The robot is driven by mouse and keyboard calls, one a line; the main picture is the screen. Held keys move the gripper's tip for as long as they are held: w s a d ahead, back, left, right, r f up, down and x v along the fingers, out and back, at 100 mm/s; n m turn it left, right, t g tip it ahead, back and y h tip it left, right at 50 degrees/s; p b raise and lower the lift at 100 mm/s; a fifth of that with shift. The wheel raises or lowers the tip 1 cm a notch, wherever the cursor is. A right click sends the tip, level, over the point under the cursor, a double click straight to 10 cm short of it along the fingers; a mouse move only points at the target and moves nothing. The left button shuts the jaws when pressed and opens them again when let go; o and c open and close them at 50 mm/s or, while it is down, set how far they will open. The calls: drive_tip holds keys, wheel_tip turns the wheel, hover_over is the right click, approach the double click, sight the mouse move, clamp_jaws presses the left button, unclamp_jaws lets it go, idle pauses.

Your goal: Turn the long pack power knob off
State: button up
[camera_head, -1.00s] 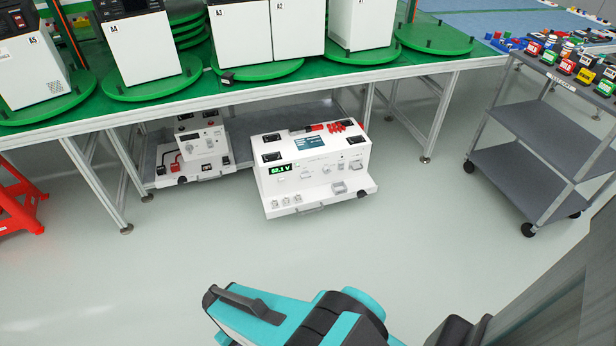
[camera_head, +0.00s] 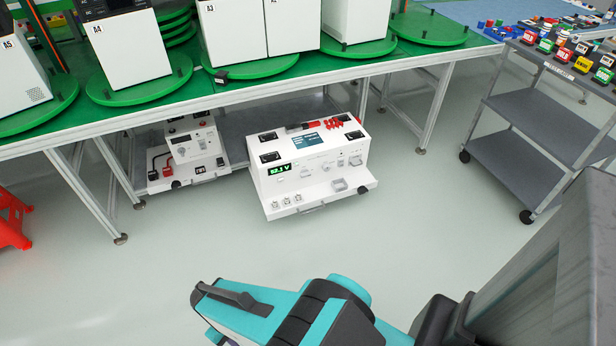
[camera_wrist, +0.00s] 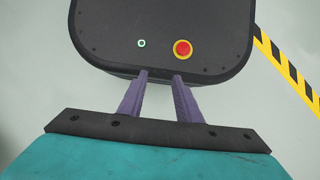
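A wide white pack (camera_head: 312,180) stands low in front of the shelf under the green bench. Its green display (camera_head: 280,168) reads about 62.1 V. Its front has small knobs and switches, with a larger grey fitting (camera_head: 340,184) at lower right; I cannot tell which is the power knob or how it is set. A narrower white unit (camera_head: 190,150) stands to its left. My gripper (camera_wrist: 161,75) shows in the wrist view with two purple fingers apart and nothing between them. In the head view my teal arm is in front of the pack, well apart from it.
The green bench (camera_head: 255,88) holds white cabinets on green turntables; its metal legs flank the units. A grey shelf cart (camera_head: 535,120) stands at right, a red stand (camera_head: 12,222) at far left. The floor (camera_head: 150,285) before the pack is clear.

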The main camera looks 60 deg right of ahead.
drive_tip(key=shift+a, duration=0.2)
